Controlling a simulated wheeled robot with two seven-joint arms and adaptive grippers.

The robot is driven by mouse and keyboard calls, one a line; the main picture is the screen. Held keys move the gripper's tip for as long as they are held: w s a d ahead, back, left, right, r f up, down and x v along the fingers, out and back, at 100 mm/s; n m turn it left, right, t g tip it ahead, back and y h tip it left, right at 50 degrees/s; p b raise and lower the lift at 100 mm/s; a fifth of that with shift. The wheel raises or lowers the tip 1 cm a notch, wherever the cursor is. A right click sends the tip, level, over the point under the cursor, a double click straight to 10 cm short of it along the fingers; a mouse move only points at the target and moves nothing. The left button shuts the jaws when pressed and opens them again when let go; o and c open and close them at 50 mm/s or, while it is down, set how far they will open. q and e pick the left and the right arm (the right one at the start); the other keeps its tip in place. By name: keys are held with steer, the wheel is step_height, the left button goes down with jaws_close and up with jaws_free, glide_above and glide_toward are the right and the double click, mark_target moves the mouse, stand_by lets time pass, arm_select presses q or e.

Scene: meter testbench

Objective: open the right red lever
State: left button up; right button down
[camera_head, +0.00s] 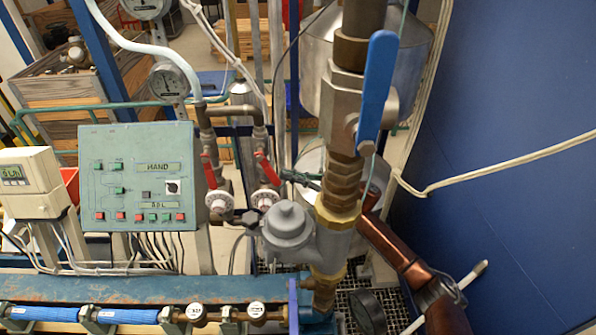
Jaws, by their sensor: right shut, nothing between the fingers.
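The right red lever (267,169) slants down to the right on a brass pipe valve, above a white round meter (265,199). A second red lever (209,172) sits on the parallel pipe to its left, above another white meter (220,201). My right gripper (290,175) is dark and slim, shut and empty. Its tips are close to the right side of the right red lever; I cannot tell whether they touch it. Part of my right arm behind the gripper is hidden by the thick brass pipe. My left gripper is not in view.
A thick brass pipe with a blue lever (377,90) stands in front of my right arm. A green-grey control panel (138,177) is at the left. A blue wall (510,200) with a white cable bounds the right side.

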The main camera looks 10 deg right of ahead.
mark_target(281, 184)
stand_by(0.3)
steer(key=a+f+y+b, duration=0.1)
steer(key=b, duration=0.1)
steer(key=a+f+y+b, duration=0.1)
steer(key=a+b, duration=0.1)
steer(key=b, duration=0.1)
steer(key=shift+w+f, duration=0.3)
steer(key=shift+w+a+b, duration=0.1)
steer(key=shift+a+b, duration=0.2)
steer(key=shift+a, duration=0.05)
steer(key=shift+d, duration=0.1)
